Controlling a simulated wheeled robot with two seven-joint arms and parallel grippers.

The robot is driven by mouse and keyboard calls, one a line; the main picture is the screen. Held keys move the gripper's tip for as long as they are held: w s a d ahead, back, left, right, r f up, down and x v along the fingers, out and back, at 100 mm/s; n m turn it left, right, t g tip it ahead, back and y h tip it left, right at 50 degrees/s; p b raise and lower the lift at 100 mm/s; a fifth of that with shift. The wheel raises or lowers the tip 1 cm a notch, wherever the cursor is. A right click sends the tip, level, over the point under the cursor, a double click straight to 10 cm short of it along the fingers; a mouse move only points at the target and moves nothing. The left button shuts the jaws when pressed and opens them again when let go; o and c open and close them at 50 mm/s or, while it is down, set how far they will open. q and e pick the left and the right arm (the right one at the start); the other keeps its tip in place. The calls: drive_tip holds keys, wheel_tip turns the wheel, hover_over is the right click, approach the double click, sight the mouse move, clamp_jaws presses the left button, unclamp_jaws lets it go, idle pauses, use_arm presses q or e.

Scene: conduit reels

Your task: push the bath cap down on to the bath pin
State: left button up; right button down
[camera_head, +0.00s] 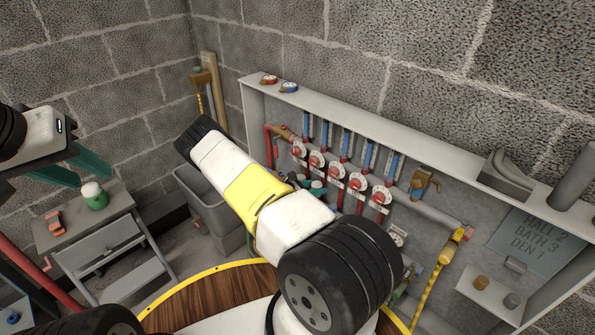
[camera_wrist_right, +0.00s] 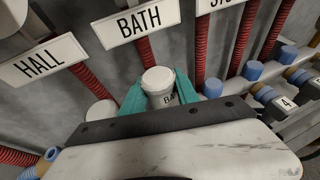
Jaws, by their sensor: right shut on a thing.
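The cap is under the BATH sign (camera_wrist_right: 138,22), in front of a red ribbed pipe. The bath pin is hidden, so I cannot tell whether the cap touches it. In the head view my right arm covers most of that gripper; only teal bits show by the manifold. My left gripper (camera_head: 72,167) is open and empty at the left, above the small grey table.
The manifold cabinet (camera_head: 360,120) on the block wall holds red dials and blue gauges. HALL (camera_wrist_right: 42,62) and other signs and ribbed pipes flank the cap. A grey bin (camera_head: 195,190), a table with a green jar (camera_head: 95,198) and a wooden reel (camera_head: 215,295) stand nearby.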

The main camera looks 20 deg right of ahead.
drive_tip(key=shift+f, duration=0.9)
idle(3.6)
drive_tip(key=c, duration=0.8)
unclamp_jaws()
drive_tip(key=shift+c, duration=0.2)
drive_tip(key=shift+a, duration=0.15)
